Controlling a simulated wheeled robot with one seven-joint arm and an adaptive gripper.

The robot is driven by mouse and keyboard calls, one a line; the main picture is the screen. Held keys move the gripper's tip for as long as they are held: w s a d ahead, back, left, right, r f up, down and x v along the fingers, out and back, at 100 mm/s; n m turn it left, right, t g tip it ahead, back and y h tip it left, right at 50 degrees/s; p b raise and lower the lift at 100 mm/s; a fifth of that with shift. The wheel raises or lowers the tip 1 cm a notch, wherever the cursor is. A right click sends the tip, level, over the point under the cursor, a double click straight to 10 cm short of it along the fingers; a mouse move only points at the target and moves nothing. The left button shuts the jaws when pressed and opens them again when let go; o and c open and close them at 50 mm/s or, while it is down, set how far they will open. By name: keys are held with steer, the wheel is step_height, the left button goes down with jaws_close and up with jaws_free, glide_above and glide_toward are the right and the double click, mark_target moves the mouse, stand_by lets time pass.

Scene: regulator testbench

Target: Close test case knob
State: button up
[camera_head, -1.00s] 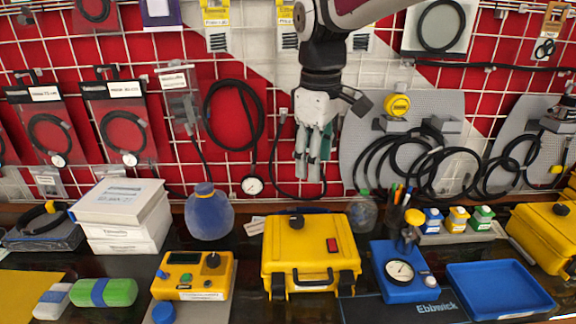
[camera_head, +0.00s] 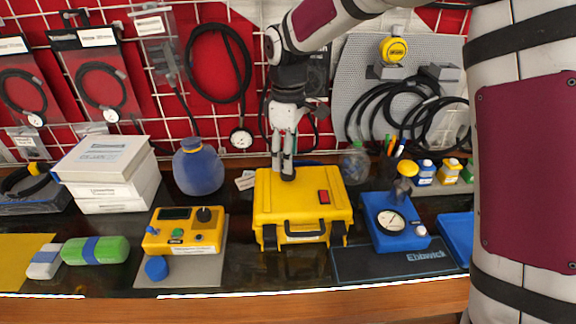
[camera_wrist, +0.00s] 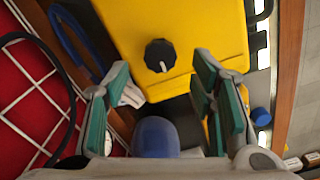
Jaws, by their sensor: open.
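The yellow test case (camera_head: 270,215) stands shut on the dark bench, with a red switch (camera_head: 324,197) on its lid. Its black knob (camera_wrist: 160,55) shows clearly in the wrist view, with a white pointer line towards the lower part of the picture. My gripper (camera_head: 284,168) is open and points down over the back left of the lid; its fingers hide most of the knob in the head view. In the wrist view the gripper (camera_wrist: 162,72) has its fingers spread on either side below the knob, apart from it, with nothing between them.
A blue round bottle (camera_head: 199,168) and a yellow meter box (camera_head: 184,230) stand left of the case. A blue gauge block (camera_head: 396,222) stands to its right. Cables hang on the wall grid behind. My arm covers the right side.

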steer(key=shift+f, duration=2)
steer(key=shift+c, duration=0.2)
steer(key=c, duration=1.1)
